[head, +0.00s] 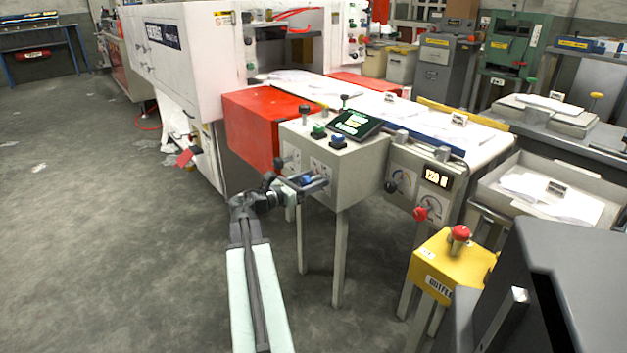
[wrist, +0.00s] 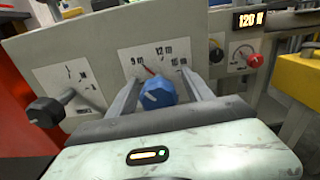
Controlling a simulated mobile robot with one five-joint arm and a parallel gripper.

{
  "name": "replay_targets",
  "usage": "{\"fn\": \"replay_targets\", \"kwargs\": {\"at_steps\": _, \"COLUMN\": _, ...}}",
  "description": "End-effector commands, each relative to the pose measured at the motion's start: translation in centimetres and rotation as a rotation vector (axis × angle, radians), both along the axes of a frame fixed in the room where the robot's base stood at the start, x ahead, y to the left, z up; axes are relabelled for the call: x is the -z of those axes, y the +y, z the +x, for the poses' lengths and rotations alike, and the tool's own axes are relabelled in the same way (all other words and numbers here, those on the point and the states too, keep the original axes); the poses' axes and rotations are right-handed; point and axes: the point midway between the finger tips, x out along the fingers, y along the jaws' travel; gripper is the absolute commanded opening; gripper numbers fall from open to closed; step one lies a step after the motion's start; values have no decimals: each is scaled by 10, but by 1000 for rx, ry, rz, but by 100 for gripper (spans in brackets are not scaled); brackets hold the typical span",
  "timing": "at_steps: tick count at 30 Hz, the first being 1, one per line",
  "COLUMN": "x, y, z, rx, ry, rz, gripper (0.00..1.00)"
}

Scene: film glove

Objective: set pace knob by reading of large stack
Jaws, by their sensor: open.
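A blue knob (wrist: 158,93) sits on a white dial plate (wrist: 152,62) whose marks seem to read 9 m, 12 m and 16 m. A red pointer at the knob leans up and left, between the first two marks. My gripper (wrist: 164,78) is open, one finger on each side of the knob; contact is unclear. In the head view my gripper (head: 306,184) is at the front of the grey control box (head: 345,165). Paper stacks lie on the conveyor (head: 340,95) and in a grey tray (head: 550,205); which is the large stack I cannot tell.
A black knob (wrist: 45,112) on another dial is left of my gripper. A lit display (head: 437,178) reading about 120 is to the right, above a red knob (head: 421,213). A yellow box with a red button (head: 460,233) stands front right. Floor at left is open.

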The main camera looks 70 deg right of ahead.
Motion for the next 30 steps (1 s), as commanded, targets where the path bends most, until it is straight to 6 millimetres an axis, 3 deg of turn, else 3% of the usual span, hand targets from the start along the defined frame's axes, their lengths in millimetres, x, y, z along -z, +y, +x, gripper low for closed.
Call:
{"fn": "replay_targets", "kwargs": {"at_steps": 3, "x": 0, "y": 0, "z": 0, "rx": 0, "ry": 0, "rz": 0, "gripper": 59}}
{"fn": "replay_targets", "kwargs": {"at_steps": 4, "x": 0, "y": 0, "z": 0, "rx": 0, "ry": 0, "rz": 0, "gripper": 54}}
{"fn": "replay_targets", "kwargs": {"at_steps": 10, "x": 0, "y": 0, "z": 0, "rx": 1, "ry": 0, "rz": 0, "gripper": 0}}
{"fn": "replay_targets", "kwargs": {"at_steps": 12, "x": 0, "y": -9, "z": -1, "rx": 5, "ry": -1, "rz": 0, "gripper": 0}}
{"fn": "replay_targets", "kwargs": {"at_steps": 21, "x": 0, "y": 1, "z": -1, "rx": 3, "ry": -44, "rz": -27, "gripper": 0}}
{"fn": "replay_targets", "kwargs": {"at_steps": 30, "x": 1, "y": 2, "z": -2, "rx": 6, "ry": -221, "rz": -141, "gripper": 0}}
